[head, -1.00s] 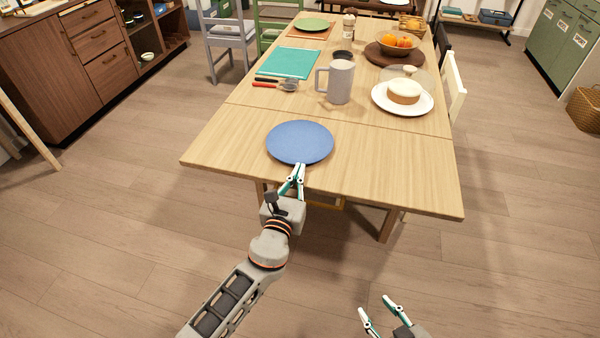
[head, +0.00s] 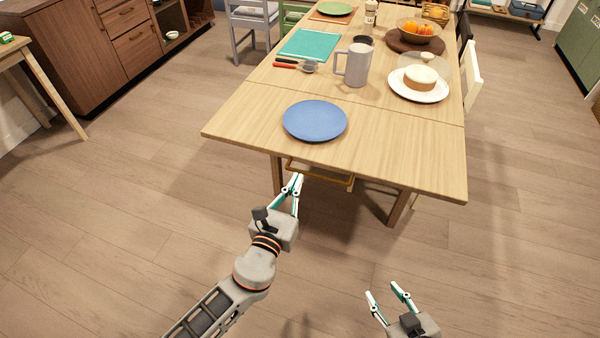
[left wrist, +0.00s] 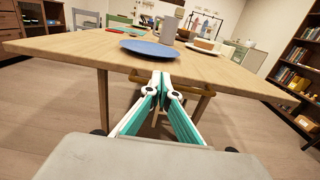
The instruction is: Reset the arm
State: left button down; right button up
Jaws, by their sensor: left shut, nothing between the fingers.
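My left gripper (head: 296,180) is shut and empty. In the head view it is just off the near edge of the wooden table (head: 240,122), below the blue plate (head: 315,121). The left wrist view shows its closed fingertips (left wrist: 161,78) in front of the table edge, with the blue plate (left wrist: 150,48) lying on the table beyond them. My right gripper (head: 386,293) is open and empty over the floor at the bottom of the head view.
On the table are a grey mug (head: 356,66), a cake on a white plate (head: 420,92), a teal mat (head: 309,46), red-handled cutlery (head: 288,65) and a fruit bowl (head: 420,31). A brass-coloured rail (head: 322,177) hangs under the near edge. The floor in front is clear.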

pick_arm(q)
jog(key=shift+s, duration=0.2)
dwell(0.4)
jog(key=s+a+f+n+g+y+p, duration=0.1)
jog(key=s+a+f+n, duration=0.4)
jog(key=n, duration=0.6)
jog(key=s+a+f+n+g+y, duration=0.1)
jog(key=s+a+f+n+g, duration=0.2)
jog(key=s+n, duration=0.7)
jog(key=s+a+f+n+g+y+p, duration=0.1)
jog(key=s+a+f+n, duration=0.6)
jog(key=n, duration=0.7)
jog(key=s+a+g, duration=0.1)
jog(key=a, duration=0.1)
jog(key=shift+a+g+p, duration=0.3)
jog(key=shift+a, duration=0.05)
pick_arm(e)
jog(key=shift+s+a+r, duration=0.2)
jog(key=shift+s+r, duration=0.15)
jog(key=shift+r, duration=0.3)
jog(key=shift+w+r, duration=0.15)
jog(key=shift+r, duration=0.15)
